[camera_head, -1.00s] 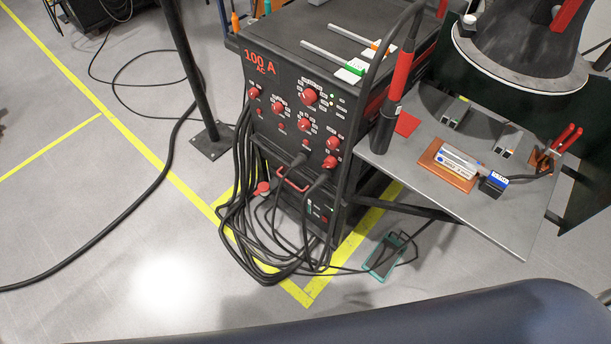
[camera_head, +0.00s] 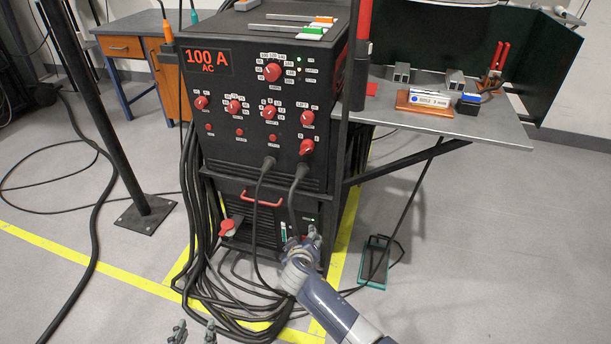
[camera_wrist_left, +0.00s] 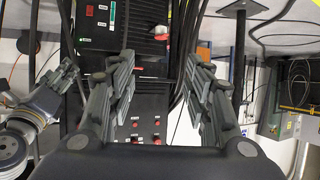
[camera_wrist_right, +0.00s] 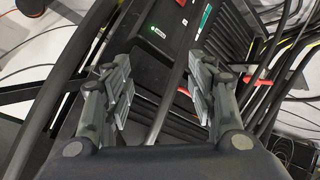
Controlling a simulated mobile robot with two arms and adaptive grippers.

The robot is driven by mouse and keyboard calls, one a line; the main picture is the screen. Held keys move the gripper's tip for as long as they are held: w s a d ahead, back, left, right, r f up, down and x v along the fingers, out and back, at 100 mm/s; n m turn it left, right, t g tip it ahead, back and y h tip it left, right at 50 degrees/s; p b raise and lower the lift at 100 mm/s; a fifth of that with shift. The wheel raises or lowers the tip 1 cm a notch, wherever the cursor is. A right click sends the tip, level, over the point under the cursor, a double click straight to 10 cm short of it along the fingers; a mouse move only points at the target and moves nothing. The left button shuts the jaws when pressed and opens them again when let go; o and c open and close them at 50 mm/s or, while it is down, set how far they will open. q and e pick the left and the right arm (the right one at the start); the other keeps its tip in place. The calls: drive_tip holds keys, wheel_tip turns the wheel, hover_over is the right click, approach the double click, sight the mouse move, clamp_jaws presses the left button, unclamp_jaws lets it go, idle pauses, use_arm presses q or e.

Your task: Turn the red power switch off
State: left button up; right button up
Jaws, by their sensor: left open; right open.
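A red rotary switch (camera_head: 230,228) with a pale plate sits low on the left of the black cabinet's lower unit. In the left wrist view the red switch (camera_wrist_left: 161,33) shows upside down, beyond and between my open left fingers. My left gripper (camera_head: 194,331) is at the bottom edge of the head view, open, empty and apart from the switch. My right gripper (camera_head: 302,238) is open in front of the lower unit's right side, by the panel with a green light (camera_wrist_right: 154,30). I cannot tell whether it touches the panel. The switch's exact setting is too small to read.
Black cables (camera_head: 195,205) hang down the cabinet's left side and pile on the floor. A red handle (camera_head: 262,200) and plugged cables are above the lower unit. A side table (camera_head: 420,125) juts right, with a foot pedal (camera_head: 376,262) below. A post (camera_head: 95,105) stands left.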

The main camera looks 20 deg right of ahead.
drive_tip(key=w+r+m+t+h+b, duration=0.3)
drive_tip(key=w+r+b, duration=0.4)
drive_tip(key=r, duration=0.4)
drive_tip(key=m+t+h+b, duration=0.2)
drive_tip(key=b, duration=0.3)
approach(305, 150)
drive_tip(key=b+x, duration=0.1)
drive_tip(key=x, duration=0.7)
drive_tip(key=shift+w+d+f, duration=0.1)
drive_tip(key=shift+w+d, duration=0.1)
drive_tip(key=shift+w, duration=0.1)
use_arm(q)
drive_tip(key=s+r+t+h, duration=0.1)
drive_tip(key=r+t, duration=0.4)
drive_tip(key=r, duration=0.7)
drive_tip(key=s+d+r+t+h, duration=0.1)
drive_tip(key=r+t, duration=0.5)
drive_tip(key=r, duration=0.7)
drive_tip(key=shift+s+h+b, duration=0.35)
drive_tip(key=shift+s+h, duration=0.2)
drive_tip(key=shift+h, duration=0.25)
use_arm(e)
drive_tip(key=shift+w+d, duration=0.35)
drive_tip(key=shift+w, duration=0.25)
drive_tip(key=c, duration=1)
